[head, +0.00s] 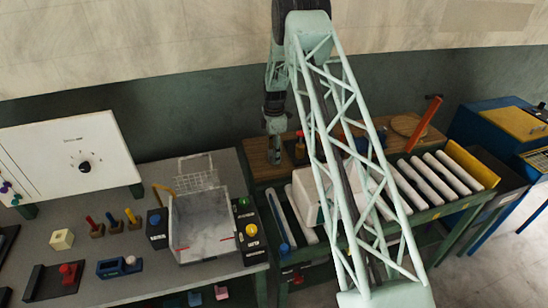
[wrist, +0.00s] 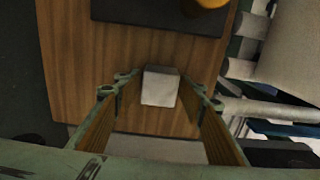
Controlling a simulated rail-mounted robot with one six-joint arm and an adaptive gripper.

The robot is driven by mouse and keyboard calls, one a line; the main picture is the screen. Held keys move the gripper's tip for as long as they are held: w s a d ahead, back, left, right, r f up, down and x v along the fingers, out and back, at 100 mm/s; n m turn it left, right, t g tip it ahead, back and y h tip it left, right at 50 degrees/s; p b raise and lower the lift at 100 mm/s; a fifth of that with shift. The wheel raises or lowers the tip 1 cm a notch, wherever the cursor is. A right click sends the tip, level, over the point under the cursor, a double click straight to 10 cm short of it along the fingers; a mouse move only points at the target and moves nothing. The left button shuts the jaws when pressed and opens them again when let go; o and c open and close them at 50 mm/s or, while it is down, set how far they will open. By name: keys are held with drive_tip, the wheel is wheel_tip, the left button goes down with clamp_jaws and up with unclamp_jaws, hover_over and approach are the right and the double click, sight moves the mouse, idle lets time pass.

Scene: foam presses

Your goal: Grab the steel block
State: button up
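The steel block (wrist: 160,87) is a small light grey block on a brown wooden surface (wrist: 85,70) in the wrist view. My gripper (wrist: 160,110) is open, with one finger to the left of the block and one to the right. There are gaps on both sides, and the fingers do not touch it. In the head view my gripper (head: 274,152) points down over the wooden bench top (head: 258,172) at the back. I cannot make out the block in the head view.
A dark slab with a yellow round thing (wrist: 205,3) lies beyond the block. White rollers (wrist: 265,110) are close on the right. In the head view, a grey table (head: 140,226) with a press tray (head: 205,225) stands left, and a roller conveyor (head: 430,185) right.

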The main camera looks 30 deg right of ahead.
drive_tip(key=c, duration=1.2)
drive_tip(key=shift+o, duration=0.2)
drive_tip(key=shift+w+r, duration=0.1)
drive_tip(key=shift+r, duration=0.2)
drive_tip(key=shift+r+b, duration=0.7)
drive_tip(key=shift+r, duration=4.1)
